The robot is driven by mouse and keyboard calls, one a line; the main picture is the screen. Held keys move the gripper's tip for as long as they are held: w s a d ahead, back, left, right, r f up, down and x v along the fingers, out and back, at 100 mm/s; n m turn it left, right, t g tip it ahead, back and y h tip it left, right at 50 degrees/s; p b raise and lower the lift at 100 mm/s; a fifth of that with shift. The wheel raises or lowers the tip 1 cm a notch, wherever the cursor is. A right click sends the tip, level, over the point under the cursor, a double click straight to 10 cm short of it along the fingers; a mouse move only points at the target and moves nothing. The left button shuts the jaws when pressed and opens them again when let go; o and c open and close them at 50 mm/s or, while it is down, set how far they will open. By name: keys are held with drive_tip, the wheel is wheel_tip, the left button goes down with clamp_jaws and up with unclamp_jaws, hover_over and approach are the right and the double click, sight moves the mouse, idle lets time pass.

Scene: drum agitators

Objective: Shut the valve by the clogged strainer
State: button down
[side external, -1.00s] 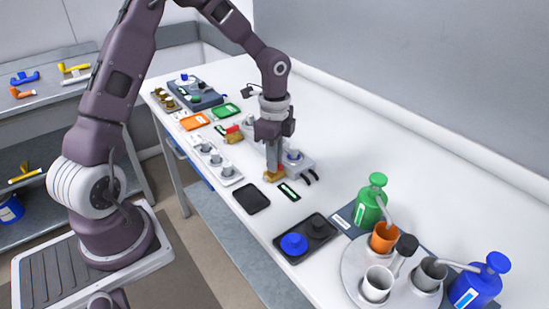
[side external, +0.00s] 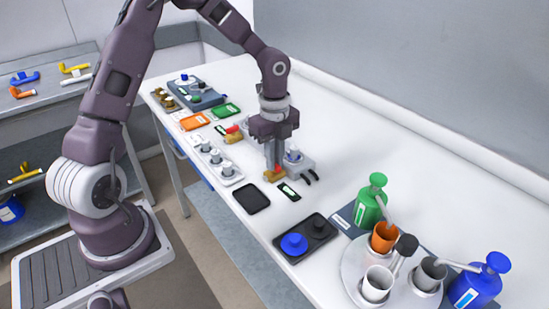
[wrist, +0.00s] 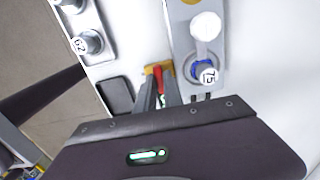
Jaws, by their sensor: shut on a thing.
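A brass valve (side external: 270,178) with a red lever stands on the white bench, at the left of the near end of a long grey block (side external: 306,167). My gripper (side external: 273,165) points down over this valve. In the wrist view my gripper (wrist: 159,88) has its fingers on both sides of the red lever (wrist: 158,76), shut on it. The brass body (wrist: 152,69) shows just beyond the fingertips. The block carries a blue-collared fitting (wrist: 205,72) with a numbered cap. A second brass valve (side external: 234,138) with a red lever stands farther back. I cannot tell which strainer is clogged.
A small green-lit display (side external: 289,191) lies close to the gripped valve. A black tray (side external: 252,198) and a white rack of grey fittings (side external: 222,170) lie to the left. A dark tray with a blue knob (side external: 294,244) and several bottles and cups stand nearer.

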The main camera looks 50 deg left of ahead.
idle(0.3)
drive_tip(key=c, duration=1.5)
unclamp_jaws()
drive_tip(key=shift+o, duration=0.2)
drive_tip(key=shift+r, duration=0.1)
